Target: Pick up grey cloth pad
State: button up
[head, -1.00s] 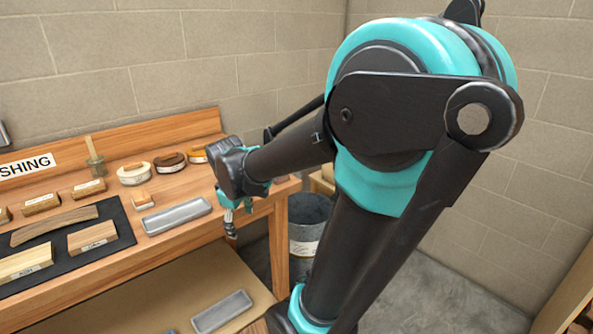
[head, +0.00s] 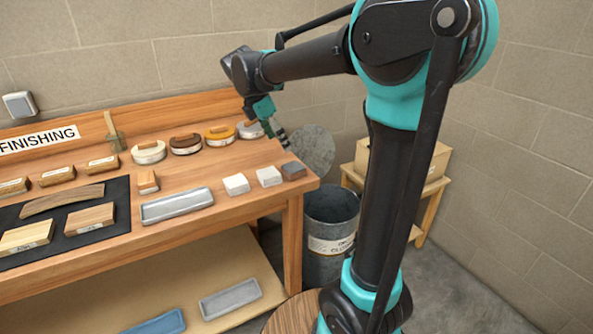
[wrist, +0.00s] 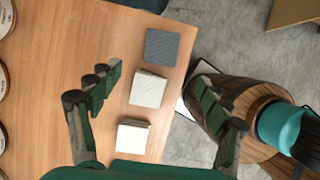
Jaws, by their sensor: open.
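The grey cloth pad (head: 293,171) is a small dark grey square at the right end of the bench top, near its corner. In the wrist view the grey pad (wrist: 162,45) lies flat near the top, beyond two white pads. My gripper (head: 282,138) is above the bench's right end, pointing down. In the wrist view my gripper (wrist: 158,92) is open and empty, its fingers spread on either side of the white pads. The grey pad lies ahead of the fingertips, apart from them.
Two white pads, one nearer (wrist: 133,137) and one in the middle (wrist: 148,90), line up with the grey pad. Several round tins stand behind, one yellow (head: 219,135). A grey tray (head: 177,206) lies left. A metal bin (head: 330,235) with raised lid (head: 308,150) stands beside the bench.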

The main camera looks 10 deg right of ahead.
send_over(293, 166)
jog(key=s+a, duration=0.1)
jog(key=a, duration=0.2)
notch_tip(293, 166, down, 6)
jog(key=shift+d, duration=0.1)
jog(key=shift+d+x, duration=0.15)
jog(key=shift+x, duration=1.2)
jog(key=shift+d+x, duration=0.15)
jog(key=shift+x, duration=1.2)
jog(key=shift+s+r, duration=0.1)
jog(key=c, duration=1.1)
notch_tip(293, 166, up, 20)
jog(key=shift+r, duration=0.1)
